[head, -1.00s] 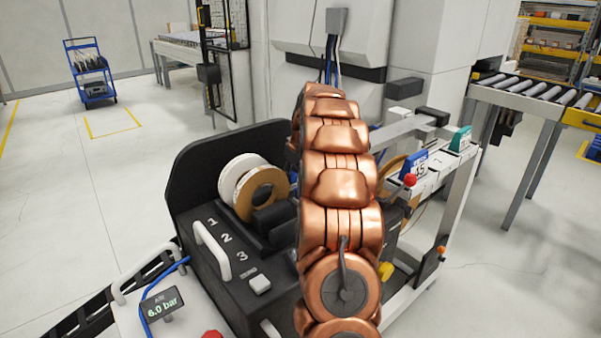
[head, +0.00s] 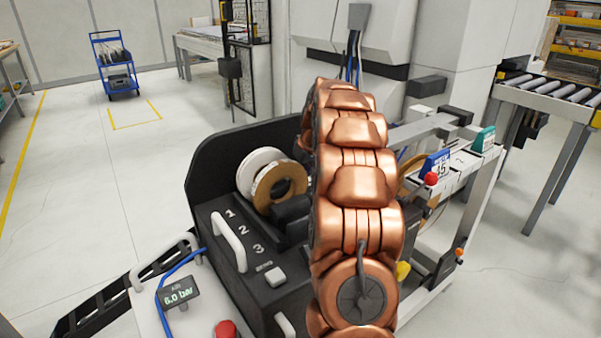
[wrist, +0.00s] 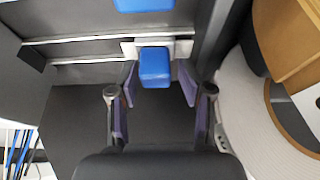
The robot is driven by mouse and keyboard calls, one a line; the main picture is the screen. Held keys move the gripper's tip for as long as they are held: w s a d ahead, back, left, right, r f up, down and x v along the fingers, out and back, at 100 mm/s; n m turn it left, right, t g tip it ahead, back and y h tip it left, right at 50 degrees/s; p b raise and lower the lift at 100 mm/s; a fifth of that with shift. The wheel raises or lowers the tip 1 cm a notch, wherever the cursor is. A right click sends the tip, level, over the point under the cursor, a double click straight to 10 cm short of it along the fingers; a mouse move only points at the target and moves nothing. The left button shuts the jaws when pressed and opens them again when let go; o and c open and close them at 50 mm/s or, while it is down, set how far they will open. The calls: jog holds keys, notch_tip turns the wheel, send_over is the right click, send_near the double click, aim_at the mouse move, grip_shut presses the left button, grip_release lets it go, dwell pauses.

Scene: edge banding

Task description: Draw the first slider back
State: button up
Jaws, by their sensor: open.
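In the wrist view a blue slider block (wrist: 154,68) sits on a pale metal carriage at the end of a slot in a dark grey panel. My gripper (wrist: 158,80) is open, with one finger on each side of this block and gaps visible on both sides. A second blue block (wrist: 143,4) is cut off by the top edge. Which slider is the first cannot be told from this view. In the head view the black machine housing (head: 222,262) carries the numbers 1, 2 and 3. The sliders and my gripper are hidden there behind my copper arm.
A white and tan tape roll (head: 280,186) stands on the housing, close on the right in the wrist view. A white handle (head: 229,241), a pressure display (head: 178,293) and a red button (head: 226,329) are nearer. A roller conveyor (head: 550,92) is at the right back.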

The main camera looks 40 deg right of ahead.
jog(key=shift+r, duration=0.15)
jog(key=v, duration=0.7)
jog(key=shift+s+r, duration=0.2)
jog(key=shift+r, duration=0.1)
jog(key=shift+s, duration=0.1)
dwell(0.6)
